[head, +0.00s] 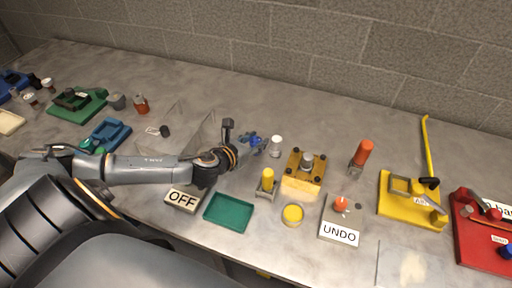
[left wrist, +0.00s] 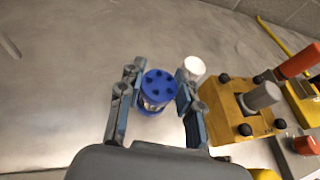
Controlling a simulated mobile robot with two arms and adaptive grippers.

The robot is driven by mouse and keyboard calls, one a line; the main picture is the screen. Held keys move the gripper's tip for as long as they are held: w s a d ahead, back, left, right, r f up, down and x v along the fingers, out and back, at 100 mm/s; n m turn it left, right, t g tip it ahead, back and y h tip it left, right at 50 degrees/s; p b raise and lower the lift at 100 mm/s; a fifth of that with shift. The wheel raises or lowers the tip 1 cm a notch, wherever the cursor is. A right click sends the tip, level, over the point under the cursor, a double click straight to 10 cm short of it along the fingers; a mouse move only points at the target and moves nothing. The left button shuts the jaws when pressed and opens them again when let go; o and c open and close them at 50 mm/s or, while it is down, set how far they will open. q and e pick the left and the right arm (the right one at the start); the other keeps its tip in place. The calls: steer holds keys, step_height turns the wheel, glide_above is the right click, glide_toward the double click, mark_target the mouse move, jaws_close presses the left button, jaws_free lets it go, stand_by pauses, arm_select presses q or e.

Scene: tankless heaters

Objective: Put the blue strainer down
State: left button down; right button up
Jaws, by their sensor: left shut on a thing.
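The blue strainer (left wrist: 157,88) is a short cylinder with a blue top dotted with dark holes and a greyish side. In the left wrist view it sits between the two fingers of my left gripper (left wrist: 155,95), which is shut on it. In the head view the left gripper (head: 250,143) is over the middle of the table, and a bit of the blue strainer (head: 255,140) shows at its fingers. I cannot tell whether the strainer touches the table. My right gripper is not in view.
A white cylinder (head: 276,146) stands just right of the gripper. A yellow block fixture (head: 301,184) is to the right, with a small yellow-topped piece (head: 267,181) nearer. The grey table behind is clear.

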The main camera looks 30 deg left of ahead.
arm_select(q)
steer(key=s+d+r+p, duration=0.1)
steer(key=s+d+r, duration=0.2)
steer(key=s+r, duration=0.6)
steer(key=s, duration=0.4)
steer(key=shift+s+r+p, duration=0.25)
steer(key=shift+s+p, duration=0.05)
steer(key=shift+p, duration=0.1)
